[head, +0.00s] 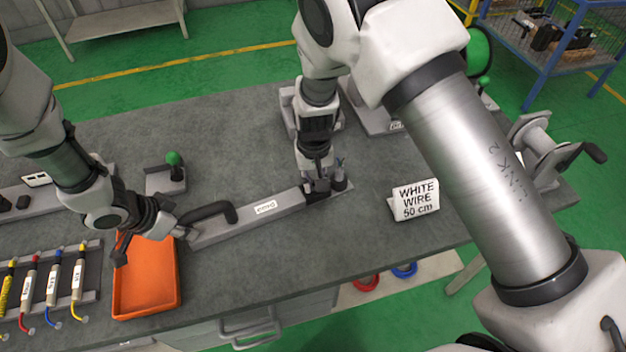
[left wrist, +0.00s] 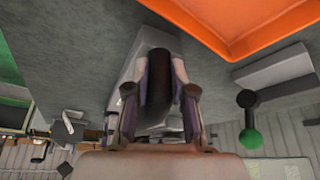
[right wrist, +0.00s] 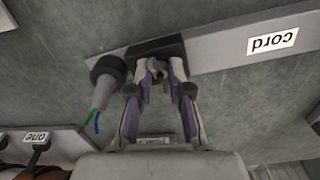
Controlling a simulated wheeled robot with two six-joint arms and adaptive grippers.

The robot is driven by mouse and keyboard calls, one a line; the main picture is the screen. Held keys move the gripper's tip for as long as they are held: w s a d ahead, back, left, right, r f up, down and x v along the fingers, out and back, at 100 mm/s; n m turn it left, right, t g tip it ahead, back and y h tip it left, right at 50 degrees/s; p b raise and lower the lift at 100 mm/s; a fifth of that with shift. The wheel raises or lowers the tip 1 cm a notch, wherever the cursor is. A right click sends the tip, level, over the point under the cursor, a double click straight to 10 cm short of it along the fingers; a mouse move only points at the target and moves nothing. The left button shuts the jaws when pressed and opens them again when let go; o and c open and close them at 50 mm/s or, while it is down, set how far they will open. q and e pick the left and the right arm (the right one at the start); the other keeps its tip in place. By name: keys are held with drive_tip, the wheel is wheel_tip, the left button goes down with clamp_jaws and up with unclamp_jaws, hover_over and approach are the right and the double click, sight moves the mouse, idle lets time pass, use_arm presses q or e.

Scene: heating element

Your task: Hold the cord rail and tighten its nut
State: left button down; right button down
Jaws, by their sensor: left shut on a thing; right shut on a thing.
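The cord rail (head: 285,206), a grey bar labelled "cord", lies slantwise on the grey table and also shows in the right wrist view (right wrist: 215,50). My left gripper (head: 182,228) is shut on the rail's black handle (head: 212,208); the left wrist view shows the fingers either side of the dark handle (left wrist: 157,85). My right gripper (head: 317,182) points down at the rail's far right end. In the right wrist view its fingertips (right wrist: 159,68) close on the small dark nut (right wrist: 158,72) beside a black block (right wrist: 155,50); the fingers mostly hide the nut.
An orange tray (head: 147,305) lies below my left gripper. A "WHITE WIRE 50 cm" sign (head: 415,200) stands to the right. A green-knobbed lever (head: 174,160) is behind my left gripper.

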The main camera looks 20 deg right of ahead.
idle(0.3)
drive_tip(key=c, duration=1.1)
unclamp_jaws()
drive_tip(key=shift+r, duration=0.1)
wheel_tip(320, 180, up, 12)
drive_tip(key=shift+f, duration=0.1)
use_arm(q)
drive_tip(key=c, duration=0.9)
unclamp_jaws()
